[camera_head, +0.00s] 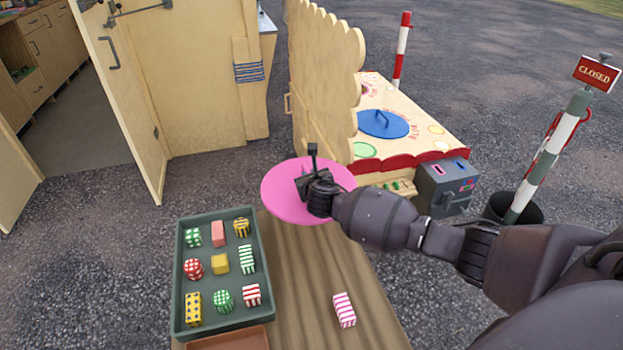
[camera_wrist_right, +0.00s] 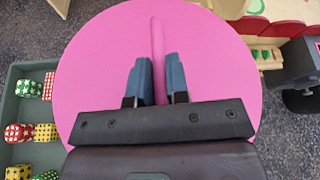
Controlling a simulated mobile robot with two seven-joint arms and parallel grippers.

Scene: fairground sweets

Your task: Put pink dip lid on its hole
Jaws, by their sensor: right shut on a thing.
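The pink dip lid (camera_head: 280,199) is a flat round disc, held at the far end of the brown table. It fills much of the right wrist view (camera_wrist_right: 90,75). My right gripper (camera_head: 311,180) is shut on the upright bar handle (camera_wrist_right: 158,45) on its top, with one finger on each side. A cream counter with a red scalloped edge (camera_head: 425,139) stands beyond it to the right. A blue lid (camera_head: 384,124) and a green round (camera_head: 364,150) are on the counter. The wooden screen and the lid hide part of it; I cannot make out the pink lid's hole. My left gripper is not in view.
A green tray (camera_head: 180,281) with several patterned pieces stands on the brown table (camera_head: 310,268). A pink striped box (camera_head: 344,310) lies near the front. A tall wooden screen (camera_head: 322,85) borders the counter's left. A grey box (camera_head: 445,187) and a striped post (camera_head: 546,148) stand right.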

